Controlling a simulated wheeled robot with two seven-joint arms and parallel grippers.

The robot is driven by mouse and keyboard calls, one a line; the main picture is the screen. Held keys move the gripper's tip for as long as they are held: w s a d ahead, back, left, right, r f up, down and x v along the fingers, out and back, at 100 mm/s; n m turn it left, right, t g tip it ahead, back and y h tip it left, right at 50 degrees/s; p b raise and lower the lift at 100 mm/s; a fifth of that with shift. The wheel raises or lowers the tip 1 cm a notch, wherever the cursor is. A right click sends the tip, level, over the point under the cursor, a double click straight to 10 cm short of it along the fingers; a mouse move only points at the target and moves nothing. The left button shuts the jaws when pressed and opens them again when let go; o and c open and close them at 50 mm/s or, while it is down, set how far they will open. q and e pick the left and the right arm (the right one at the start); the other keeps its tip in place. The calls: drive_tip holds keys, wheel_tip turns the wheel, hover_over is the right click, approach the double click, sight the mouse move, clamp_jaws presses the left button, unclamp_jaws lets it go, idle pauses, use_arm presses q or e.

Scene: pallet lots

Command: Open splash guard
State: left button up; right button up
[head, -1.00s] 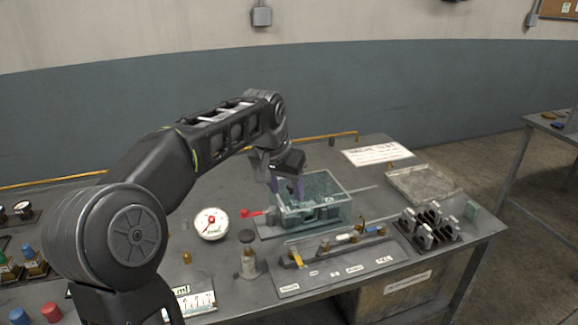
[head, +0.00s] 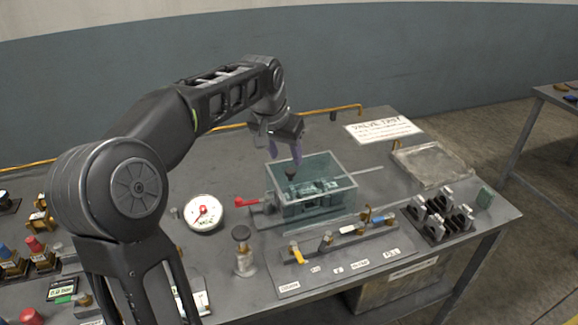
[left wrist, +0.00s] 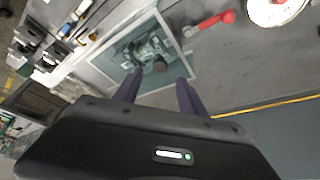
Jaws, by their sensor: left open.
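The splash guard (head: 338,196) is a clear teal box over a metal fixture near the middle of the bench. It also shows in the left wrist view (left wrist: 178,47). A small dark knob (left wrist: 160,66) shows at the guard in the left wrist view; I cannot tell whether its lid is raised. My left gripper (head: 285,153) has purple fingers and is open just above the guard's far side. In the left wrist view its fingers (left wrist: 158,92) are apart with nothing between them, the knob beyond their tips. My right gripper is not in view.
A red lever (head: 245,202) sticks out left of the guard, beside a round gauge (head: 204,212). A rack of blocks (head: 440,217) and an empty tray (head: 428,166) are on the right.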

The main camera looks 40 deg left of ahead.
sight(290, 171)
use_arm(q)
drive_tip(key=x, duration=0.6)
drive_tip(key=shift+f+p, duration=0.2)
drive_tip(key=shift+p, duration=0.1)
clamp_jaws()
idle(1.1)
